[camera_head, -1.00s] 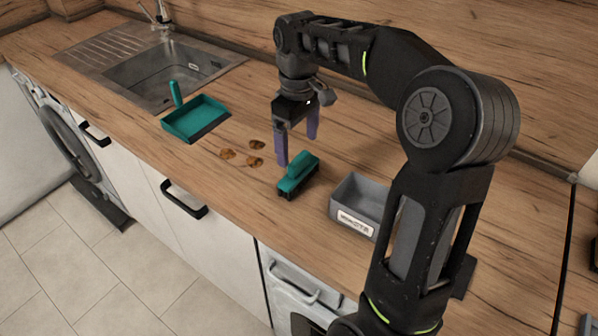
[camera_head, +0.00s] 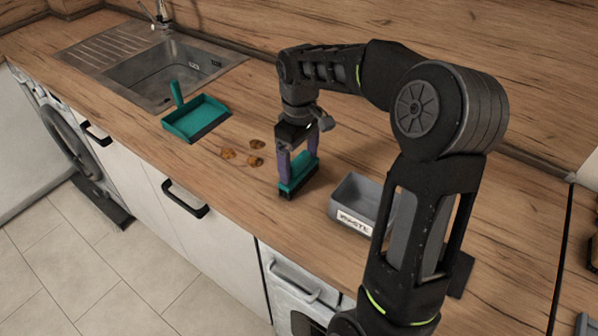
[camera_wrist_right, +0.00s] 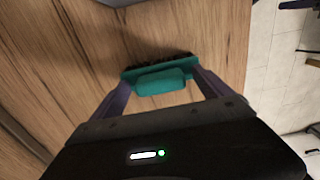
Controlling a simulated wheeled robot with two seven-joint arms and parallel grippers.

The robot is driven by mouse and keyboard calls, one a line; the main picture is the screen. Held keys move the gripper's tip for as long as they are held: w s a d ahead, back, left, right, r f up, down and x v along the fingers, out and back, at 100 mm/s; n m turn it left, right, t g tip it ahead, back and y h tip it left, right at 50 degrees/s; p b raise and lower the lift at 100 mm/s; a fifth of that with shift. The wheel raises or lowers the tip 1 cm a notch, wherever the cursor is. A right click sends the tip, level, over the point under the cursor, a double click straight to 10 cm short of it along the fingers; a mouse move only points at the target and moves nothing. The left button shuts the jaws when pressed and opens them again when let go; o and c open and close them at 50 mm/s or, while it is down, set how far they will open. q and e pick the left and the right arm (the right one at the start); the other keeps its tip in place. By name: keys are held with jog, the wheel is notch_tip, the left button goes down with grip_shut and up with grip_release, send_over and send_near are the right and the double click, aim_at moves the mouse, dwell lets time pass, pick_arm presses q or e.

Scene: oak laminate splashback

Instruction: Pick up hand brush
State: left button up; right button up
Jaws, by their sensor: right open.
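The hand brush (camera_head: 293,185) is teal with dark bristles and rests on the wooden countertop. In the right wrist view the brush (camera_wrist_right: 161,82) lies between the fingers, its rounded handle towards me. My right gripper (camera_head: 299,167) is open, pointing down at the brush, with one finger at each side of it. In the right wrist view the right gripper's (camera_wrist_right: 158,92) purple fingers stand wide at the handle's two ends; I cannot tell whether they touch it. The gripper partly hides the brush in the head view. My left gripper is not in view.
A teal dustpan (camera_head: 197,118) lies left of the brush, with a few brown crumbs (camera_head: 254,161) between them. A grey labelled bin (camera_head: 352,208) stands close on the brush's right. The sink (camera_head: 160,74) is at the back left. The counter's front edge is near.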

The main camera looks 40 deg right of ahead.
jog(key=shift+c, duration=0.2)
jog(key=c, duration=1.5)
jog(key=shift+r, duration=0.1)
notch_tip(320, 180, up, 10)
jog(key=shift+p, duration=0.35)
jog(key=o, duration=0.9)
jog(key=c, duration=0.6)
jog(key=shift+c, duration=0.2)
